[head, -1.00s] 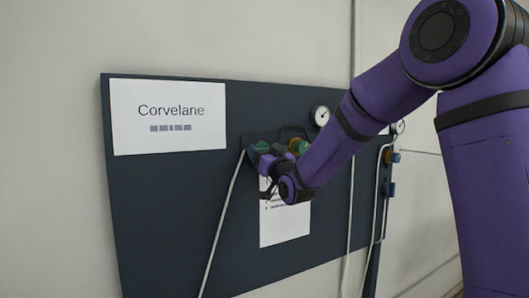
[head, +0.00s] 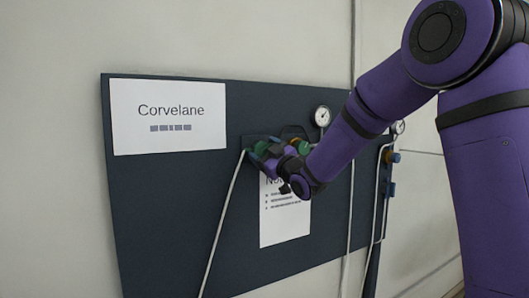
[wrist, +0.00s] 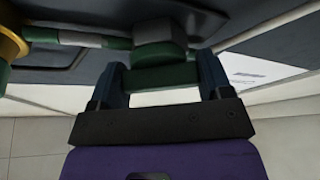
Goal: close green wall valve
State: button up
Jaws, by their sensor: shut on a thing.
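The green wall valve (head: 261,147) is on the dark wall panel (head: 175,200), right of the Corvelane sign. In the wrist view its green handle (wrist: 160,78) lies between the two dark fingers of my gripper (wrist: 160,82). A green round part (wrist: 160,55) and a grey block sit just behind the handle. My gripper (head: 268,158) is shut on the handle and reaches it from the lower right in the head view. My gripper partly hides the valve there, so the handle's exact angle is hard to tell.
A second green part (head: 303,147) is close to the right of my gripper. Gauges (head: 321,116) are further right. A white pipe (head: 222,225) runs down from the valve. A white notice (head: 285,220) hangs below, and the Corvelane sign (head: 168,117) is at left.

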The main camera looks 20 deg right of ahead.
jog(key=n+g+y, duration=0.1)
jog(key=n, duration=0.3)
jog(key=n+g, duration=0.1)
jog(key=n, duration=0.3)
jog(key=shift+g+y, duration=0.4)
jog(key=n+g, duration=0.2)
jog(key=n, duration=0.3)
jog(key=shift+n, duration=0.4)
jog(key=o, duration=0.9)
jog(key=shift+s+d, duration=0.1)
jog(key=v, duration=1)
jog(key=shift+s+d+r, duration=0.1)
jog(key=shift+s+r, duration=0.1)
jog(key=shift+s, duration=0.1)
